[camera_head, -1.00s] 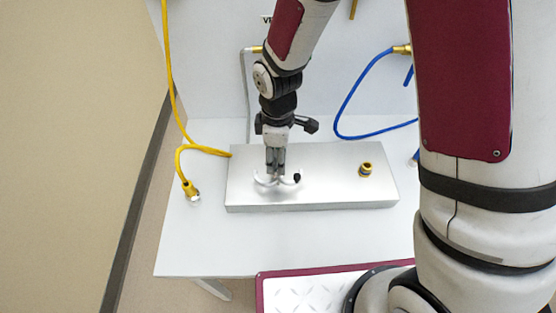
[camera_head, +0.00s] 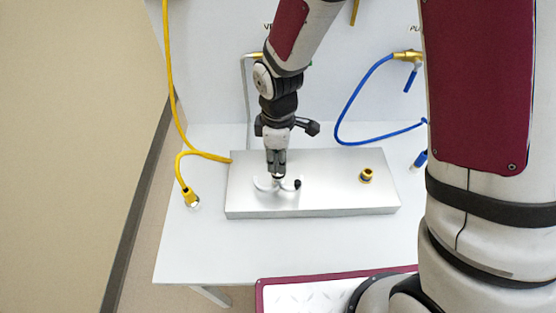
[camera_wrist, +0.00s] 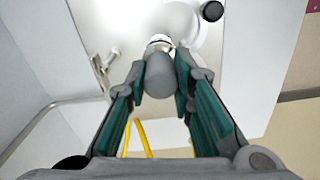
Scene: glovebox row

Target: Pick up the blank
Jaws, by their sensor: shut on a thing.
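The blank (camera_wrist: 160,75) is a grey rounded plug with a bright metal ring at its far end, seen between my fingers in the wrist view. My gripper (camera_head: 277,172) is shut on it, pointing down just above the left part of the silver metal plate (camera_head: 330,195). In the head view my fingers hide most of the blank; only a small bright end (camera_head: 278,177) shows below them. Under it is a white curved fitting with a black knob (camera_head: 298,184). The white fitting also shows beyond the blank in the wrist view (camera_wrist: 182,22).
A brass fitting (camera_head: 366,175) stands on the plate's right part. A yellow hose (camera_head: 205,155) ends in a connector (camera_head: 191,198) at the left on the white table (camera_head: 330,240). A blue hose (camera_head: 348,108) hangs at the right from the back panel. The table's front is clear.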

